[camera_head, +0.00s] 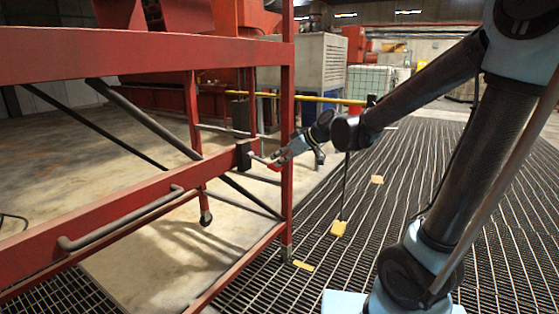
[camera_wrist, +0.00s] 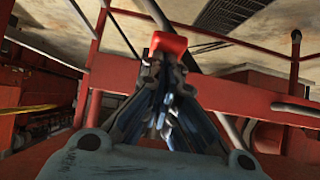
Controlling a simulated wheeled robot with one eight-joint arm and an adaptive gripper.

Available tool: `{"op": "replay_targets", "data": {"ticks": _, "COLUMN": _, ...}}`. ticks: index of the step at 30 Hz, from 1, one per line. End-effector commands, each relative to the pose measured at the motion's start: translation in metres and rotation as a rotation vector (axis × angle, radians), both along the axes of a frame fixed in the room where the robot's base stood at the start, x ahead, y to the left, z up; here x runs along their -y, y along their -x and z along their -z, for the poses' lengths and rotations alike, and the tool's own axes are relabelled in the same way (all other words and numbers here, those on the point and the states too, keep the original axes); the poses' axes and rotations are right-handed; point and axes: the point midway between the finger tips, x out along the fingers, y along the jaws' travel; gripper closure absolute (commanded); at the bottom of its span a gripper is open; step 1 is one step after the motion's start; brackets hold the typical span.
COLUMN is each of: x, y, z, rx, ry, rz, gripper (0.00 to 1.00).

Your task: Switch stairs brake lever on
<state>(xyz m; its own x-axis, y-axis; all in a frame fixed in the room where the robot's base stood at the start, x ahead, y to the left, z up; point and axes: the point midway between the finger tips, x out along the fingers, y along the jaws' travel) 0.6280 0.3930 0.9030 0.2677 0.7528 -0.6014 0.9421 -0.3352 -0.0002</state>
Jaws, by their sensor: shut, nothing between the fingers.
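The red stairs frame (camera_head: 130,195) fills the left of the head view. A small dark bracket (camera_head: 243,155) sits on its side beam near the right post. A short brake lever with a red tip (camera_head: 273,167) sticks out from there, and its red end (camera_wrist: 168,42) also shows in the wrist view. My gripper (camera_head: 280,159) is at the lever's red end, beside the post. In the wrist view my gripper (camera_wrist: 166,62) is shut, with its fingertips right at the red end. I cannot tell whether they touch. The lever's root is partly hidden.
The red upright post (camera_head: 287,110) stands close to my gripper. A grey bar (camera_head: 125,218) runs along the lower side beam. A yellow rail (camera_head: 325,99) and a grey cabinet (camera_head: 318,62) are behind. The grated floor (camera_head: 340,270) to the right is mostly clear.

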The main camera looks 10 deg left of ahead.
Motion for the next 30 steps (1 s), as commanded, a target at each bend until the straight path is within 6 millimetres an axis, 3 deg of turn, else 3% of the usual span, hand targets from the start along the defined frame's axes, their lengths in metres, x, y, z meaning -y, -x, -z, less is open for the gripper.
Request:
{"op": "replay_targets", "data": {"ticks": 5, "x": 0.002, "y": 0.003, "z": -0.002, "rx": -0.002, "ry": 0.005, "rz": -0.004, "gripper": 1.00}}
{"op": "replay_targets", "data": {"ticks": 14, "x": 0.008, "y": 0.004, "z": -0.039, "rx": -0.001, "ry": 0.000, "rz": -0.003, "gripper": 1.00}}
{"op": "replay_targets", "data": {"ticks": 30, "x": 0.067, "y": 0.025, "z": -0.076, "rx": -0.001, "ry": -0.001, "rz": -0.003, "gripper": 1.00}}
